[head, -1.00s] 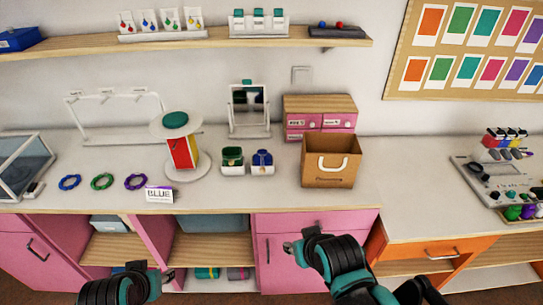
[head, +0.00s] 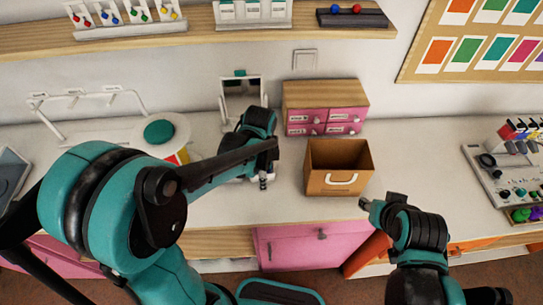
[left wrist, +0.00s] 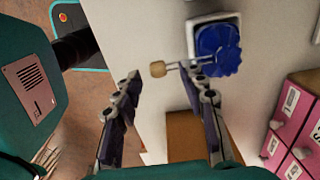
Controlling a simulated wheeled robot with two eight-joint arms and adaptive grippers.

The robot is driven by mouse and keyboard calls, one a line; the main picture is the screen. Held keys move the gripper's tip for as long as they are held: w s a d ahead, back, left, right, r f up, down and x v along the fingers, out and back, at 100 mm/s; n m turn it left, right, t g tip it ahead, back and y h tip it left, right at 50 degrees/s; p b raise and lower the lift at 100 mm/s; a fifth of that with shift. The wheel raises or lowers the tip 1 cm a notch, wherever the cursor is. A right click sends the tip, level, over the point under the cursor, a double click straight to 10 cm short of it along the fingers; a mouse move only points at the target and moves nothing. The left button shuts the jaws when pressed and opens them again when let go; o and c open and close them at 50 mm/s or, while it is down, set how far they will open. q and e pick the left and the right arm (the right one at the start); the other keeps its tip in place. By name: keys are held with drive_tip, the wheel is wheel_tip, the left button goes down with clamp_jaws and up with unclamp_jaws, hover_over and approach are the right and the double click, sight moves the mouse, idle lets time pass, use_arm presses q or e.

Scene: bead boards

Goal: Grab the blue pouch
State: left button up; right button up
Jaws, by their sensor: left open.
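The blue pouch (left wrist: 218,50) shows in the left wrist view, bunched and dark blue on a small white stand (left wrist: 193,38). A thin cord with a tan bead (left wrist: 157,69) reaches from it towards the space between my fingers. My left gripper (left wrist: 161,84) is open and empty, its right fingertip close to the pouch's lower edge; I cannot tell whether they touch. In the head view my left gripper (head: 263,181) points down at the counter and hides the pouch. My right gripper (head: 365,203) hangs in front of the counter; its finger opening is unclear.
An open brown box (head: 338,180) with a white handle stands right of my left gripper. Pink drawers (head: 325,122) are behind it. A mirror (head: 241,92) stands behind my left arm, and a round display stand (head: 181,136) is to the left.

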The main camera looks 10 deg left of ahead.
use_arm(q)
wheel_tip(320, 180, down, 7)
drive_tip(key=shift+s+f+b, duration=0.1)
drive_tip(key=shift+b, duration=1.05)
clamp_jaws()
